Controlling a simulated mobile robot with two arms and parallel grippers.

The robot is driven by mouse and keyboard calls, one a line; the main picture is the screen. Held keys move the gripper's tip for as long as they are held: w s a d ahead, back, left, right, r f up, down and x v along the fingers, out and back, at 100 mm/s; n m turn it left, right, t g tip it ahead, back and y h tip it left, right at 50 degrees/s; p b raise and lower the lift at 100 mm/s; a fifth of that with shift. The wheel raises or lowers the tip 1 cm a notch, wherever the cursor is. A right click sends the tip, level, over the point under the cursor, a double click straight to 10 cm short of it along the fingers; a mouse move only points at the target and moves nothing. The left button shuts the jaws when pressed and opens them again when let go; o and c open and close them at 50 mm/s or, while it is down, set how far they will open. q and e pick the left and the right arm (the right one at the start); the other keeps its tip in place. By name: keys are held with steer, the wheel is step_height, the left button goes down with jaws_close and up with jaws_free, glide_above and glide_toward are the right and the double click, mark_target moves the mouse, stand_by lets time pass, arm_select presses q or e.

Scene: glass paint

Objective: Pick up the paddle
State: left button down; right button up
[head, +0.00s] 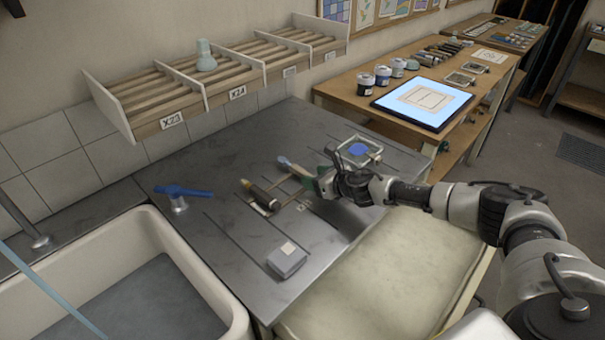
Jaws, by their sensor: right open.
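My right gripper (328,178) is over the right part of the grey metal worktop, its arm coming in from the right. It is open. A slim tool (292,166) with a pale blue-grey end and a wooden part lies just left of the gripper; it looks like the paddle, but I cannot tell for sure. A green piece (311,183) shows beside the fingers; I cannot tell whether it belongs to this tool. The fingers partly hide this spot, and contact cannot be made out. My left gripper is out of view.
A glass dish (377,148) with blue paint is behind the gripper. A white sink (215,290) is at left, a slatted rack (150,95) on the wall.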

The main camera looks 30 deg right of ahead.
mark_target(298, 171)
steer(key=shift+x, duration=1.45)
steer(key=shift+c, duration=0.3)
jaws_close()
steer(key=shift+r, duration=0.1)
